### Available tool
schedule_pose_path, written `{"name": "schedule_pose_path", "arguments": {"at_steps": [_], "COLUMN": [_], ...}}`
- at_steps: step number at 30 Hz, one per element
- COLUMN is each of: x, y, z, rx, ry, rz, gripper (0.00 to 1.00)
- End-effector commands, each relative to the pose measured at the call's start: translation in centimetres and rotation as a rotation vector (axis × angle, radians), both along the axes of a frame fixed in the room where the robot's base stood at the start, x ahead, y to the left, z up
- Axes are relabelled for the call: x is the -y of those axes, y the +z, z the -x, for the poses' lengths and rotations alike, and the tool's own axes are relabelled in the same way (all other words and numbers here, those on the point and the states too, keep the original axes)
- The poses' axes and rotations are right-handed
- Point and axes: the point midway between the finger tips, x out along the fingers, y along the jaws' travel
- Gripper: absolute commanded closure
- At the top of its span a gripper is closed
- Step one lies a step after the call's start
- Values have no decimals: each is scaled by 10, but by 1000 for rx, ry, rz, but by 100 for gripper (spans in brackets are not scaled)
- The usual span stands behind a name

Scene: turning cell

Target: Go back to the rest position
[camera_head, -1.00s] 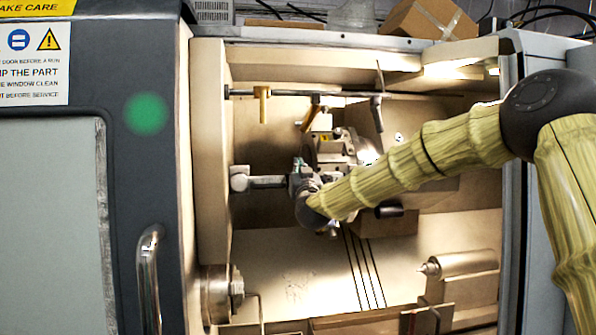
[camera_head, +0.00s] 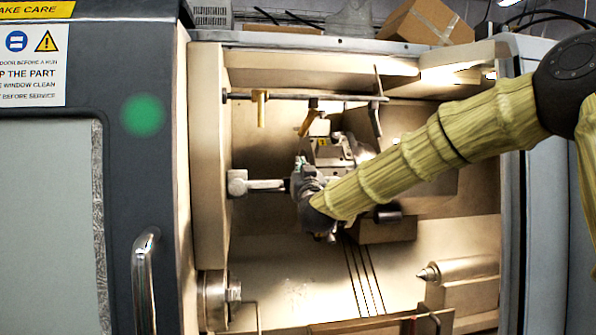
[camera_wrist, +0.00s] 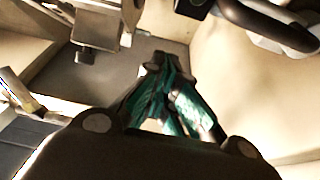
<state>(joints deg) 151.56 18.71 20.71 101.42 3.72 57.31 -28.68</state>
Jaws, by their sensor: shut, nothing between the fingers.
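My gripper (camera_head: 303,168) is inside the open lathe enclosure, near the middle of the opening. My arm reaches in from the right and hides part of the tool post (camera_head: 332,152) behind it. In the wrist view the fingers (camera_wrist: 162,62), with teal sides, are closed together at the tips and hold nothing. The tips are apart from the pale walls around them.
A horizontal grey bar (camera_head: 262,185) lies just left of my gripper. The chuck (camera_head: 214,298) is at lower left and the tailstock (camera_head: 462,271) at lower right. A rail with tools (camera_head: 290,97) runs above. The grey door (camera_head: 95,220) stands left, with a handle (camera_head: 144,280).

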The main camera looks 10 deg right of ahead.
Motion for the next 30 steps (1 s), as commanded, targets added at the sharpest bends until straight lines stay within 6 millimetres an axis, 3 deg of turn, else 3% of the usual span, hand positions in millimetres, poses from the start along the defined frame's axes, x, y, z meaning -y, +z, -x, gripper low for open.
{"name": "schedule_pose_path", "arguments": {"at_steps": [9, 13, 16, 20, 25, 30], "x": [-2, -2, -4, -10, -18, -25], "y": [-12, -18, -39, -97, -196, -293], "z": [36, 40, 38, 32, 32, 45], "rx": [1, -5, -35, -119, -263, -411], "ry": [0, 1, 7, 25, 54, 81], "rz": [0, 0, 4, 8, 15, 17], "gripper": [100, 100, 100, 100, 100, 100]}}
